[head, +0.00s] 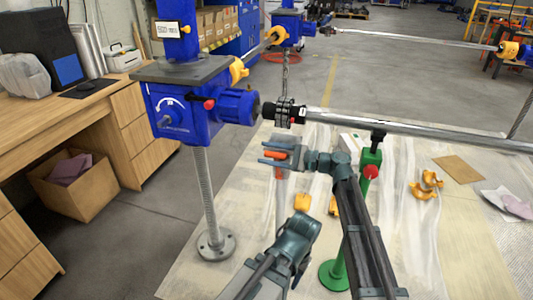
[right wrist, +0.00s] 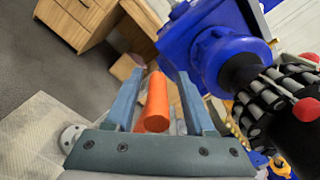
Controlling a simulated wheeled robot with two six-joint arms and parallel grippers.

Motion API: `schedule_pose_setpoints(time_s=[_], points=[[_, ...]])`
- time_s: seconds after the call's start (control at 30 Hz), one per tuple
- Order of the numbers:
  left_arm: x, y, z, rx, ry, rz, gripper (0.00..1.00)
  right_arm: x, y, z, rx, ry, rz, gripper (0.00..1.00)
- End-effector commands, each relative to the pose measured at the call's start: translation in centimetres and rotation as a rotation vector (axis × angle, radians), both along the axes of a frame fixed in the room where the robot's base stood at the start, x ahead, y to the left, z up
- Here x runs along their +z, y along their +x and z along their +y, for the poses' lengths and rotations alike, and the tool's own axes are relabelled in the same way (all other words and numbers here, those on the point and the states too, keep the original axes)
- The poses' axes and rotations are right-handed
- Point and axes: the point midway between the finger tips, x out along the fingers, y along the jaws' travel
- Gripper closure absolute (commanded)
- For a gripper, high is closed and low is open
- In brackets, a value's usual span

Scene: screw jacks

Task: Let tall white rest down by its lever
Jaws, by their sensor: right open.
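The tall white jack shows as a pale upright post (head: 280,200) below my right gripper in the head view; its upper part is mostly hidden behind the gripper. Its orange lever (head: 277,154) lies at the gripper's fingers. My right gripper (head: 270,154) is open. In the right wrist view the orange lever (right wrist: 155,103) stands between the two spread fingers (right wrist: 158,90), with a visible gap on its left side. Contact on its right side is unclear. A dark teal part of my other arm is low in the head view; its fingers cannot be made out.
A long steel pipe (head: 420,130) ends at a black coupling (head: 284,112) just above my right gripper. A green jack (head: 369,160) stands to the right, under the pipe. A blue machine (head: 180,108) on a threaded post stands left. Yellow clamps (head: 425,186) lie on the sheet.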

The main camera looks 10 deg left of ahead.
Motion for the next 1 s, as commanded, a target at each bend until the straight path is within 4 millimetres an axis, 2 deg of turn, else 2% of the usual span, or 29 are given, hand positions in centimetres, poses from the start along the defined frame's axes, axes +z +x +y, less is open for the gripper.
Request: schedule_pose_setpoints(time_s=[0.5,0.7,1.0], points=[[0.0,0.0,0.0,0.000,0.000,0.000,0.50,0.0,-0.3,-10.4,-0.004,0.000,0.000,0.45],[0.0,0.0,0.0,0.000,0.000,0.000,0.50,0.0,-0.4,-12.5,-0.003,0.000,0.000,0.45],[0.0,0.0,0.0,0.000,0.000,0.000,0.50,0.0,-0.4,-13.1,-0.003,0.000,0.000,0.45]])
